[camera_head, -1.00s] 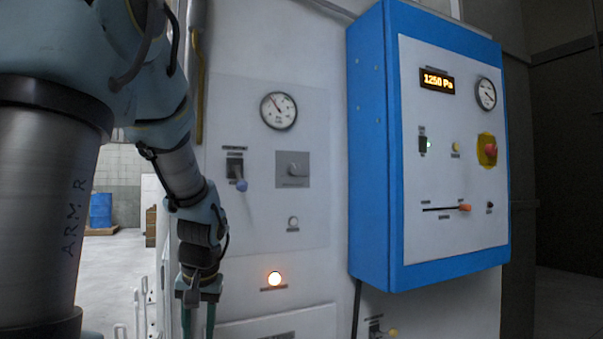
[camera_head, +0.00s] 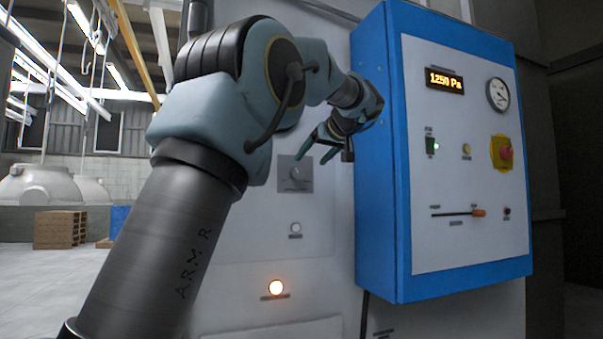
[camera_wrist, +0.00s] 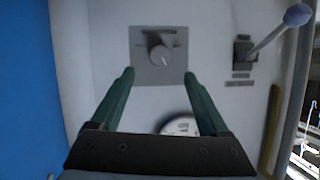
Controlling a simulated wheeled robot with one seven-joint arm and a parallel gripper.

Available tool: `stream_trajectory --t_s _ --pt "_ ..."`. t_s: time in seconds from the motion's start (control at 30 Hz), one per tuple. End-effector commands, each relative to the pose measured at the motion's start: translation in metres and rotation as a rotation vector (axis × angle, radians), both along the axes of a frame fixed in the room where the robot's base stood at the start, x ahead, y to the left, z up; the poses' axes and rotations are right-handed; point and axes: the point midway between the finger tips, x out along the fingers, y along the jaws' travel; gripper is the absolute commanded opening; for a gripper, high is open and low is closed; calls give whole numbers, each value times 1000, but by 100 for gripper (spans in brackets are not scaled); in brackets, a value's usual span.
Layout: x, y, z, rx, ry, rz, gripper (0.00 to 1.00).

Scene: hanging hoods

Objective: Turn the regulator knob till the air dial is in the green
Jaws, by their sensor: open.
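A grey knob on a dark square plate, which I take for the regulator knob (camera_head: 295,173), is on the pale panel, left of the blue cabinet. In the wrist view the knob (camera_wrist: 160,55) is upper centre, with a white pointer mark. My gripper (camera_head: 312,158) is open and empty. In the wrist view its green fingers (camera_wrist: 159,73) are apart, pointing towards the knob; no contact shows. A round white dial (camera_wrist: 180,125), likely the air dial, is partly hidden behind the fingers and palm. My arm hides it in the head view, and its needle cannot be read.
The blue cabinet (camera_head: 375,200) juts out close right of my gripper. It carries a 1250 Pa display (camera_head: 444,80), another dial (camera_head: 498,95) and a red button (camera_head: 505,153). A ball-ended lever (camera_wrist: 275,35) sticks out beside the knob. An amber lamp (camera_head: 276,287) glows below.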

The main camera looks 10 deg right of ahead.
Motion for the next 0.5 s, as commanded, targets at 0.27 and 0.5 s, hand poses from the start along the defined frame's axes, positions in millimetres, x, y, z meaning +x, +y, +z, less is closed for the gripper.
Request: stream_trajectory --t_s 0.27,0.5 --pt "48 12 -19 3 4 2 79" --pt "74 18 -31 1 4 1 79"
